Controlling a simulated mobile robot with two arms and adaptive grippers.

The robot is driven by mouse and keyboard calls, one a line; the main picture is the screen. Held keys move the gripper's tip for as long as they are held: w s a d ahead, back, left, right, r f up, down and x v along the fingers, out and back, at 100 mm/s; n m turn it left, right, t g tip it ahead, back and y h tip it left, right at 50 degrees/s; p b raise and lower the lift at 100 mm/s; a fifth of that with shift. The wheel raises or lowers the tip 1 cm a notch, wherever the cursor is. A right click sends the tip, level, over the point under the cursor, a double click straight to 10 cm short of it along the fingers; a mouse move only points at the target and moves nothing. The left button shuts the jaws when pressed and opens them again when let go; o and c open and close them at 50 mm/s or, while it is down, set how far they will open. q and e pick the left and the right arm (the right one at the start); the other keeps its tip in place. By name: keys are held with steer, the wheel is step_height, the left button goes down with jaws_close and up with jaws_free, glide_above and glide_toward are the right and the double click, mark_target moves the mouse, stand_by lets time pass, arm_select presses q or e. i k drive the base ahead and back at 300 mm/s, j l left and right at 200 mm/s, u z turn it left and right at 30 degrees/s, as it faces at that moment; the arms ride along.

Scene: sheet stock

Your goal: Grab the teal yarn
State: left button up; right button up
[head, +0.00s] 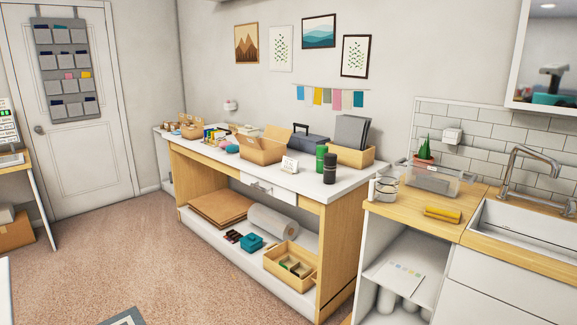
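A small rounded teal object (232,149), which looks like the teal yarn, lies on the white top of the long workbench (345,183). It sits just left of an open cardboard box (263,151), near the bench's front edge. A second teal item (251,243), more box-like, is on the bench's lower shelf. Both are too small to make out in detail. Neither of my grippers is in view.
Left of the teal object are small colourful items and a wooden tray (192,131). Green and black cylinders (330,168) stand further right. A wooden counter with a sink (525,222) is at right. The carpet (150,235) before the bench is mostly clear.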

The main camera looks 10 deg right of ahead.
mark_target(232, 148)
steer(key=i+l, duration=0.15)
steer(key=i, duration=0.4)
steer(key=i+l+u, duration=0.1)
steer(key=i, duration=0.4)
steer(key=i+l, duration=0.2)
steer(key=i, duration=0.35)
steer(key=i+l+u, duration=0.1)
steer(key=i, duration=0.45)
steer(key=i+l, duration=0.3)
steer(key=i, duration=0.2)
